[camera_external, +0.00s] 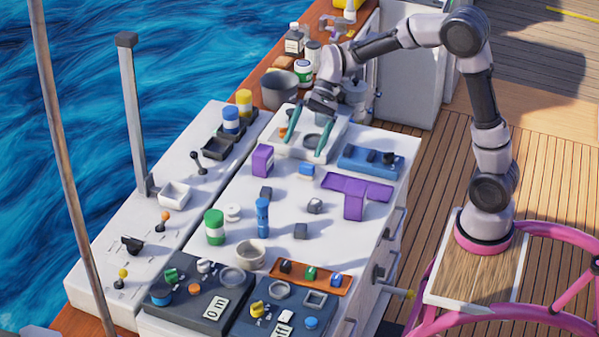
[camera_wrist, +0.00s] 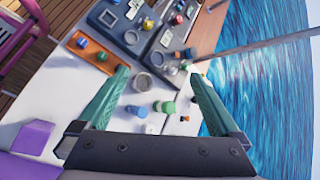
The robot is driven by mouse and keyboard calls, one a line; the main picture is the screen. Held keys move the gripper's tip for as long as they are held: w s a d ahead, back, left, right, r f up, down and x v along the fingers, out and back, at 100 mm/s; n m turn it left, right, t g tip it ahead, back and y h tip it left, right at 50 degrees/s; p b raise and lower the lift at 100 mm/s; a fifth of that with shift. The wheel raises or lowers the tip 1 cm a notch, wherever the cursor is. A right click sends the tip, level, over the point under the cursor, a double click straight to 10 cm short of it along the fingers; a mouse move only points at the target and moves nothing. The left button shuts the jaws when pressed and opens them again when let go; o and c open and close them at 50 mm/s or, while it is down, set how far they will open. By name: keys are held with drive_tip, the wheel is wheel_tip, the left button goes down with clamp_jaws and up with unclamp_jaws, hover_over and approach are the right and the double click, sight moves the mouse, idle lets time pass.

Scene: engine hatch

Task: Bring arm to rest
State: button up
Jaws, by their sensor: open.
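My arm rises from its pink-ringed base at the right and reaches left over the far end of the white console. My gripper (camera_external: 308,148) is above the back part of the console top (camera_external: 285,215), near a white tray (camera_external: 283,150). Its two green fingers are spread wide with nothing between them. In the wrist view my gripper (camera_wrist: 165,95) is also open and empty, and the camera looks along the console towards its dark control panels.
A purple box (camera_external: 262,160), a blue tray (camera_external: 370,160), a purple T-shaped piece (camera_external: 354,195) and a green jar (camera_external: 214,227) stand on the console. A grey pot (camera_external: 280,90) and bottles stand behind. A tall post (camera_external: 134,115) rises at the left. Open deck lies right.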

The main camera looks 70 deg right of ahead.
drive_tip(key=s+d+r+n+t+h, duration=0.2)
drive_tip(key=s, duration=0.6)
drive_tip(key=s+d+r+n+t+h, duration=0.1)
drive_tip(key=s+d+r+n+h, duration=0.1)
drive_tip(key=s, duration=0.6)
drive_tip(key=s+d+r+n+t+h, duration=0.2)
drive_tip(key=s+h, duration=0.1)
drive_tip(key=s, duration=0.6)
drive_tip(key=shift+d+r+n+t, duration=0.15)
drive_tip(key=shift+d+n+t, duration=0.15)
drive_tip(key=shift+d+n, duration=0.1)
